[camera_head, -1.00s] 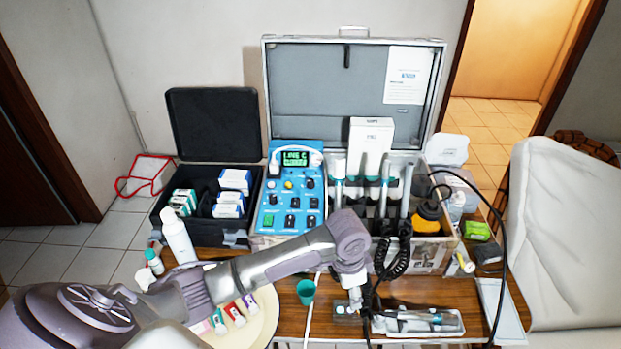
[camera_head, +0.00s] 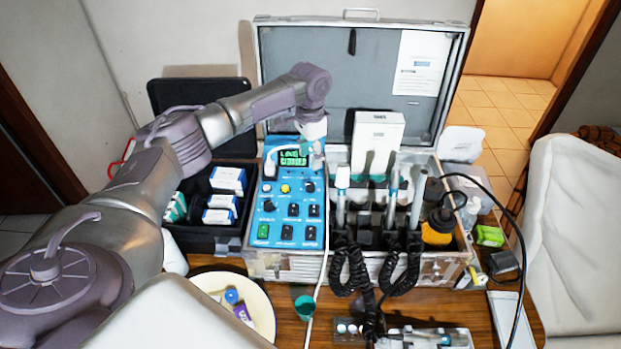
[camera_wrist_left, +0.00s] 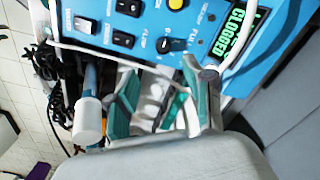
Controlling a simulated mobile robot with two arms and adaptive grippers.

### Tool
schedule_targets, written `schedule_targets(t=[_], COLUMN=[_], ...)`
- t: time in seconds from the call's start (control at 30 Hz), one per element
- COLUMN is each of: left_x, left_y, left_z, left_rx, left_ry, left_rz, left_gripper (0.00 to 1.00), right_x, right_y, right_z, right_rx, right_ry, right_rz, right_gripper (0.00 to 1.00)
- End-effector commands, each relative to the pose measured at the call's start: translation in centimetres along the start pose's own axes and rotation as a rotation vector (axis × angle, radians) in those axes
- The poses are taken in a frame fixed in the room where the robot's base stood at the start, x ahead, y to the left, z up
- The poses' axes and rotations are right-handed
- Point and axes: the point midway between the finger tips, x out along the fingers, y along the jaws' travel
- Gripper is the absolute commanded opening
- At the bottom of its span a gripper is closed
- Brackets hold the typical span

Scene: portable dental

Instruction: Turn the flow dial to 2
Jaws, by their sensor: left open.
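The blue control panel (camera_head: 275,215) stands upright-tilted in the case, with a lit green screen (camera_head: 292,158) that reads as a clogged-line message. My left gripper (camera_head: 316,150) is in front of the panel's upper right, just above the dial. In the left wrist view, its teal-and-grey fingers (camera_wrist_left: 160,100) are apart and empty, with one fingertip close to the dial. My right gripper is not in view.
A yellow button (camera_head: 285,188) and several switches surround the dial. Handpieces with coiled black cords (camera_head: 352,275) stand to the panel's right. The open case lid (camera_head: 330,70) rises behind. A green cup (camera_head: 304,307) and a round plate (camera_head: 262,300) are in front.

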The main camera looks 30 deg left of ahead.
Motion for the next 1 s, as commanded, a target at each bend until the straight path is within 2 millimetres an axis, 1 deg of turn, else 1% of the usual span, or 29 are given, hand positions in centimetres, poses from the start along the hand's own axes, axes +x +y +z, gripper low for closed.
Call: schedule_targets(t=[0.03,0.1,0.2,0.27,0.37,0.4,0.5,0.57,0.67,0.93,1.0], left_x=[1.0,2.5,4.8,6.0,7.8,8.4,9.6,10.0,10.5,10.6,10.6], left_y=[0.1,0.1,0.1,0.1,0.1,0.1,0.1,0.0,0.0,0.0,0.0], left_z=[0.1,0.2,0.1,0.1,0.1,0.1,0.0,0.0,0.1,0.1,0.0], left_rx=[0.000,0.000,-0.001,-0.001,-0.001,-0.001,0.000,-0.001,0.000,0.001,0.001], left_ry=[-0.006,-0.006,-0.006,-0.005,-0.004,-0.004,-0.003,-0.002,-0.002,-0.001,-0.001], left_rz=[0.002,0.001,0.001,0.002,0.000,0.000,0.001,0.001,0.000,0.000,0.000], left_gripper=[0.52,0.52,0.52,0.52,0.52,0.52,0.52,0.52,0.52,0.52,0.41], right_x=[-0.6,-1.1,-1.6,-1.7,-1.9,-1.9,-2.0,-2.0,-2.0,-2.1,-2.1], right_y=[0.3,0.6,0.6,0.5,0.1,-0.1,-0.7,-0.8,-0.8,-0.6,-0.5], right_z=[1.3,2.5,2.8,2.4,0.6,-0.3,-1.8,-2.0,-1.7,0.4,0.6], right_rx=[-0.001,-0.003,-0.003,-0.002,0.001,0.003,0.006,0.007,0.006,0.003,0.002], right_ry=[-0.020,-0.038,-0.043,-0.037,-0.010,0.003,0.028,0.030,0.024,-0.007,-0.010], right_rz=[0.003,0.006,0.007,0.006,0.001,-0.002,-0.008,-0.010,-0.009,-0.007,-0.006], right_gripper=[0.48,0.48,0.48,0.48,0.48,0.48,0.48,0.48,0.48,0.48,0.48])
